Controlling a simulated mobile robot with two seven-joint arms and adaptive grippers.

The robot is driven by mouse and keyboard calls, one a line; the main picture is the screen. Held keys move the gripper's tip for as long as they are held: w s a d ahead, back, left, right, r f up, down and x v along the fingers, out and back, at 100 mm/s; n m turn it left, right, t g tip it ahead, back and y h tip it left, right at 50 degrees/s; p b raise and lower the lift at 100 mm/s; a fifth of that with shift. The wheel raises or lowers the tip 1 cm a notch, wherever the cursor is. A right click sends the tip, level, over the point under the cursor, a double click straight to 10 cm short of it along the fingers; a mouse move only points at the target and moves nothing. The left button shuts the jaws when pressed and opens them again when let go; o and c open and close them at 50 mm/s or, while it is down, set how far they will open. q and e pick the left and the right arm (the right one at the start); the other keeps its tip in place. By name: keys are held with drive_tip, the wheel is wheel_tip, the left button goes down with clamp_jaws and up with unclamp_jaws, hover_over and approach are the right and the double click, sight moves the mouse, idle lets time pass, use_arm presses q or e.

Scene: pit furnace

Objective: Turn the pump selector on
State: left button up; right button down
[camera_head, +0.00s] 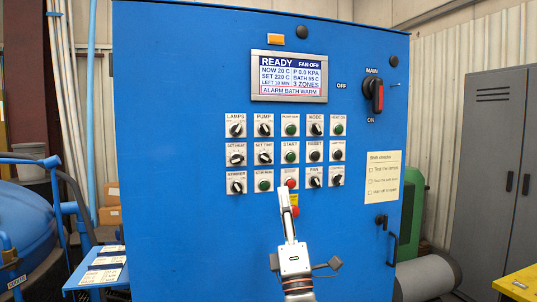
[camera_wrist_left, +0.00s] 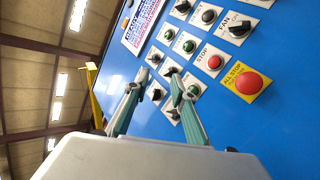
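The pump selector (camera_head: 264,130) is a small black knob on a white plate labelled PUMP, in the top row of the blue cabinet's panel, second from the left. Its pointer looks tilted, but its exact setting is too small to read. In the left wrist view, the pump selector (camera_wrist_left: 155,58) appears just beyond the fingertips. My left gripper (camera_head: 285,192) is in front of the panel's lower middle, appearing below the selector. In the wrist view, the left gripper's fingers (camera_wrist_left: 157,74) are apart with nothing between them. My right gripper is not in view.
Other knobs and buttons crowd the panel, including a red stop button (camera_wrist_left: 214,62) and a yellow-plated all-stop button (camera_wrist_left: 248,82). The display (camera_head: 289,76) reads READY and FAN OFF. A red-handled main switch (camera_head: 376,96) is at upper right. A blue shelf (camera_head: 88,277) juts out at left.

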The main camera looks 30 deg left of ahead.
sight(266, 129)
use_arm(q)
drive_tip(key=s+a+r+n+g+y+b, duration=0.15)
drive_tip(key=a+r+n+g, duration=0.25)
drive_tip(key=r+n+g, duration=0.45)
drive_tip(key=a+r+n+g+b, duration=0.25)
drive_tip(key=a+n+g, duration=0.25)
drive_tip(key=n, duration=0.7)
drive_tip(key=w+d+r+n+t+h+b, duration=0.2)
drive_tip(key=w+d+r+t+h, duration=0.1)
drive_tip(key=d+r+t+h, duration=0.3)
drive_tip(key=shift+g+h, duration=0.35)
drive_tip(key=shift+g, duration=0.3)
drive_tip(key=x, duration=0.8)
drive_tip(key=shift+a+r+b, duration=0.1)
drive_tip(key=shift+a+b, duration=0.1)
drive_tip(key=shift+b, duration=0.1)
clamp_jaws()
